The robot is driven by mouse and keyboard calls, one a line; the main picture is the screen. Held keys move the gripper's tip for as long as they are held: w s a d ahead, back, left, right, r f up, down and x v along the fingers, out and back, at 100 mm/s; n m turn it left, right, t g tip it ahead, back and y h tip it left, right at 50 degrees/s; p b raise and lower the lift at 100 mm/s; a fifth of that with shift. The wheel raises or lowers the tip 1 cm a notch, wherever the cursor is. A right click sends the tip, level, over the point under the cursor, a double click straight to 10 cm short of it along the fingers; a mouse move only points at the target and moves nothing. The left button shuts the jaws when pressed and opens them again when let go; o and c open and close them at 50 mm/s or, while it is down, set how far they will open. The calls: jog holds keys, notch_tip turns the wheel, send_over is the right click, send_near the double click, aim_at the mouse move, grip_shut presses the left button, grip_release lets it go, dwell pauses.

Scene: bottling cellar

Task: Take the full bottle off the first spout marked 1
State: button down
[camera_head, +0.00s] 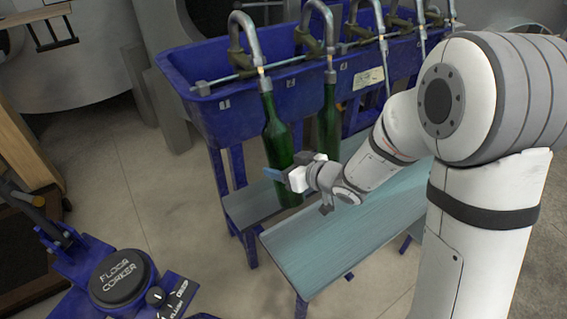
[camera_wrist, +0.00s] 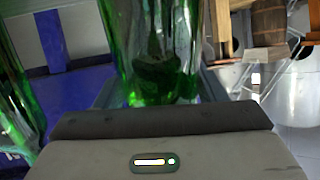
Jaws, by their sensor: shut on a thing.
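A green bottle (camera_head: 276,138) hangs at the leftmost spout (camera_head: 249,45) of the blue filler trough, tilted in the picture. The spout's pale tip meets the bottle's mouth. A small white mark (camera_head: 224,104) on the trough near this spout is too small to read surely. My gripper (camera_head: 284,178) is shut on the lower part of this bottle. The bottle's base is near the narrow shelf (camera_head: 240,207); I cannot tell if it touches. In the wrist view the held bottle (camera_wrist: 155,45) stands upright before my gripper (camera_wrist: 155,105). The fill level is not clear.
A second green bottle (camera_head: 328,125) is at the neighbouring spout, close right; it also shows in the wrist view (camera_wrist: 14,95). The blue trough (camera_head: 185,70) rises behind. A blue-grey bench (camera_head: 330,245) lies in front. A floor corker (camera_head: 122,280) stands front left. Floor between is clear.

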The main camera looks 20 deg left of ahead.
aim_at(296, 206)
jog(key=shift+s+d+r+p, duration=0.3)
jog(key=shift+r+p, duration=0.25)
jog(key=shift+p, duration=0.5)
jog(key=shift+f, duration=0.15)
jog(key=shift+s+d+f+b, duration=0.2)
jog(key=shift+f+b, duration=0.25)
jog(key=shift+f, duration=0.15)
jog(key=shift+s+d+f+b, duration=0.15)
jog(key=shift+d+f+b, duration=0.1)
jog(key=shift+f+b, duration=0.3)
jog(key=shift+s+d+f+b, duration=0.2)
jog(key=shift+f+b, duration=0.2)
jog(key=shift+f, duration=0.2)
jog(key=shift+s+d+f+g+b, duration=0.1)
jog(key=shift+s+d+f+b, duration=0.1)
jog(key=shift+f+b, duration=0.35)
jog(key=shift+s+d+f+g+b, duration=0.15)
jog(key=shift+d+f+b, duration=0.2)
jog(key=shift+f, duration=0.3)
jog(key=shift+s+d+f+g+b, duration=0.1)
jog(key=shift+s+f+b, duration=0.05)
jog(key=shift+f+b, duration=0.4)
jog(key=shift+f, duration=0.1)
